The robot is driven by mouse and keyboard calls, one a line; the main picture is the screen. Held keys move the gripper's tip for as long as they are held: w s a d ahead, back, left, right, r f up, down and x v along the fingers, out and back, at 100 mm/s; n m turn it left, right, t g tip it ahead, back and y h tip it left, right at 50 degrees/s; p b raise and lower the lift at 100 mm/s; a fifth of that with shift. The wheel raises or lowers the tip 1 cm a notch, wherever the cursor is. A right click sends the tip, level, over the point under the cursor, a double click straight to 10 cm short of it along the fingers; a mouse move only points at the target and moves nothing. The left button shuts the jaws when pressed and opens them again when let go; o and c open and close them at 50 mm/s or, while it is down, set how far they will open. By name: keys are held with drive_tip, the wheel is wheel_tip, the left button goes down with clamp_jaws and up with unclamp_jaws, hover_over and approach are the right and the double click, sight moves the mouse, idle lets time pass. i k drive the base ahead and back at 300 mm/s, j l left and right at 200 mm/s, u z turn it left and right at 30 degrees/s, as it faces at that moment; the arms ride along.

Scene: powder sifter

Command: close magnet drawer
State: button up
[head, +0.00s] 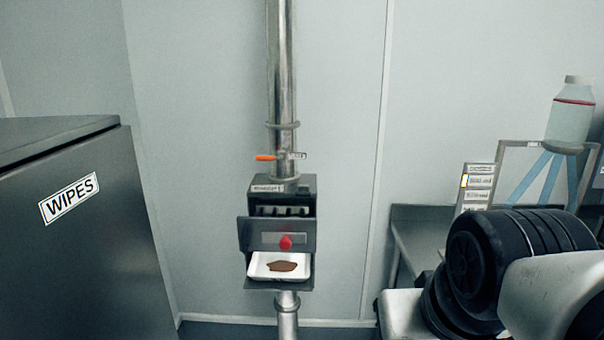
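The magnet drawer (262,240) is in the middle of the head view, in a dark metal housing (300,186) on a vertical steel pipe. Parts of my arm show at the lower right, well apart from the drawer. My gripper is not in view.
A white tray (258,272) with brown powder (283,266) sits just below the drawer front. An orange-handled valve (266,158) is on the pipe above. A grey WIPES cabinet (70,230) stands left. A bottle (571,113) on a stand is at right.

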sight(250, 228)
drive_tip(key=i+j+z, duration=0.25)
drive_tip(key=i, duration=0.2)
drive_tip(key=i+j+z, duration=0.25)
drive_tip(key=i, duration=0.15)
